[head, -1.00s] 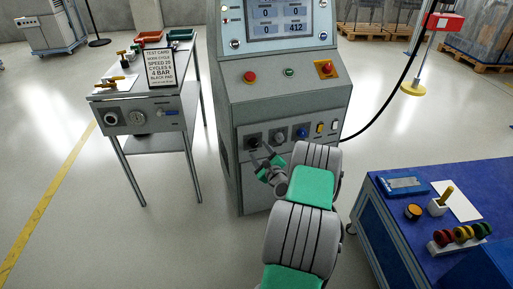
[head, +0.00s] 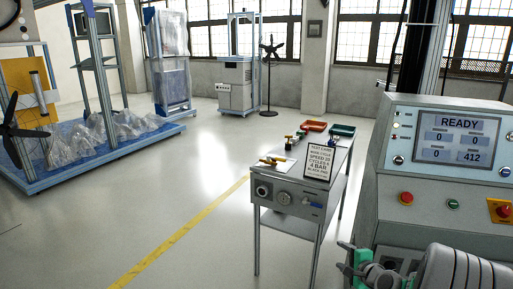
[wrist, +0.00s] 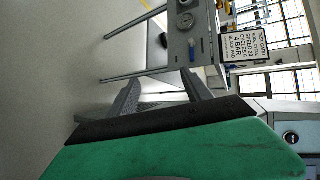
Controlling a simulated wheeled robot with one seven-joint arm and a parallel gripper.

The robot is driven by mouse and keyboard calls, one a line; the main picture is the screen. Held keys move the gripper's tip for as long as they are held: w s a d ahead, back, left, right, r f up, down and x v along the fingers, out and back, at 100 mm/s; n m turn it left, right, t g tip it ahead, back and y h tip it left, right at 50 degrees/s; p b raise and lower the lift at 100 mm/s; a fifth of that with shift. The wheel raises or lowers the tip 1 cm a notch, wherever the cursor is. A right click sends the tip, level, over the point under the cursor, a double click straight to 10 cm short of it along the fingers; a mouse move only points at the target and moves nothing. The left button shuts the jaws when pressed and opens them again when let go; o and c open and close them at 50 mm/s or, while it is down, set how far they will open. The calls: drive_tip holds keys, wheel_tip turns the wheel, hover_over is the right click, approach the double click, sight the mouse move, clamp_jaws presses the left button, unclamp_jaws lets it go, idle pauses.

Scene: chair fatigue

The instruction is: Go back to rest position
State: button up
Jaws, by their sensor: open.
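My gripper (head: 362,262) shows at the lower right of the head view, in front of the control console (head: 425,165). In the wrist view its two grey fingers (wrist: 160,92) stand apart with nothing between them. The gripper is open and empty. My arm links fill the bottom right corner of the head view. The console's screen reads READY, with 412 at its lower right.
A grey metal table (head: 300,190) stands left of the console, bearing a test card (head: 320,162), a red tray (head: 313,126) and a green tray (head: 342,130). A yellow floor line (head: 185,235) crosses open floor. A blue-based rig (head: 95,150) stands at the far left.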

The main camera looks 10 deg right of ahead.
drive_tip(key=s+a+r+n+g+p, duration=0.35)
drive_tip(key=s+a+r+n, duration=0.2)
drive_tip(key=a+r, duration=0.3)
drive_tip(key=s+a+r+n+g+p, duration=0.3)
drive_tip(key=s+a+r+n+p, duration=0.15)
drive_tip(key=a+r+n, duration=0.35)
drive_tip(key=s+a+r+n+g+p, duration=0.1)
drive_tip(key=s+a+r+n, duration=0.1)
drive_tip(key=s, duration=0.6)
drive_tip(key=s+a+r+n+g+h+p, duration=0.1)
drive_tip(key=s+a+r+n+g+p, duration=0.1)
drive_tip(key=s, duration=0.6)
drive_tip(key=shift+s+a+r+n+h+p, duration=0.15)
drive_tip(key=shift+s+r+n+h+p, duration=0.15)
drive_tip(key=shift+r, duration=0.4)
